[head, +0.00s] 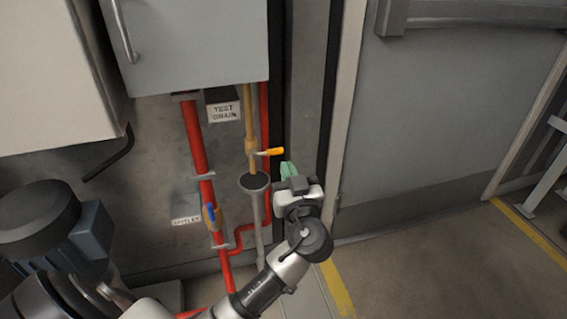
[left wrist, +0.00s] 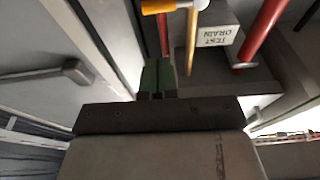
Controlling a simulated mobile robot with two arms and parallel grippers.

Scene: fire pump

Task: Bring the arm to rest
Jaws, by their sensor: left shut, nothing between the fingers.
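My left gripper (head: 287,170) shows in the head view at the end of my arm, which reaches up from the bottom middle. Its green fingers are shut with nothing between them. In the left wrist view the shut green fingers (left wrist: 157,76) point toward the pipes, and the yellow handle (left wrist: 160,6) is at the top edge. My right gripper is not in view.
A funnel drain (head: 255,181) sits below the lever. Red pipes (head: 196,140), a blue valve handle (head: 211,217) and a TEST DRAIN sign (head: 224,112) are to the left. A grey cabinet (head: 200,45) hangs above. A grey door (head: 450,120) and open floor (head: 430,270) are on the right.

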